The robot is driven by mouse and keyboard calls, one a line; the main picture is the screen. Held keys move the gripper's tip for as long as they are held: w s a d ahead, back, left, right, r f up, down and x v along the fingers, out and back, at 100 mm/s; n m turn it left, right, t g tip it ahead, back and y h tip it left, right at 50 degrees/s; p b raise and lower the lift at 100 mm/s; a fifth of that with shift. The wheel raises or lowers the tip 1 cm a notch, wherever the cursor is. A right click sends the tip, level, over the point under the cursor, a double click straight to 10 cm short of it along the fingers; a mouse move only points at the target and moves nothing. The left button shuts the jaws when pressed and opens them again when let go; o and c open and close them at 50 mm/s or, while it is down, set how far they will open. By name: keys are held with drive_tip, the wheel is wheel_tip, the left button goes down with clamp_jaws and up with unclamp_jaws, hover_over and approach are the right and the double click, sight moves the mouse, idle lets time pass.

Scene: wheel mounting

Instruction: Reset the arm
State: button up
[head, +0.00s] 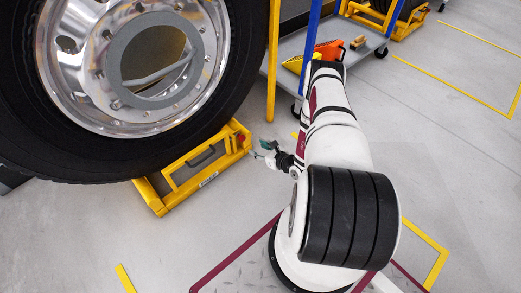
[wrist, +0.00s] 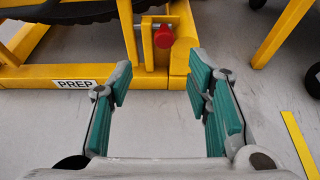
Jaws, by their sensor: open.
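My gripper (wrist: 160,98) is open and empty in the wrist view, with its green-padded fingers apart and grey floor between them. A yellow frame with a red knob (wrist: 163,36) lies just beyond the fingertips, apart from them. In the head view my gripper (head: 262,150) is small, at the end of my white arm, to the right of the yellow wheel stand (head: 200,165). The large wheel (head: 130,70) with a polished rim and black tyre stands upright over that stand. A grey ring sits at the middle of the rim.
A grey cart (head: 365,50) with blue posts and orange and yellow items stands behind my arm. Another yellow stand (head: 408,22) is at the top right. Yellow floor lines (head: 455,85) mark open floor on the right. A "PREP" label (wrist: 76,84) is on the yellow frame.

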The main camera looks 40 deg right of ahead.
drive_tip(key=shift+s+r, duration=0.15)
drive_tip(key=shift+s, duration=0.3)
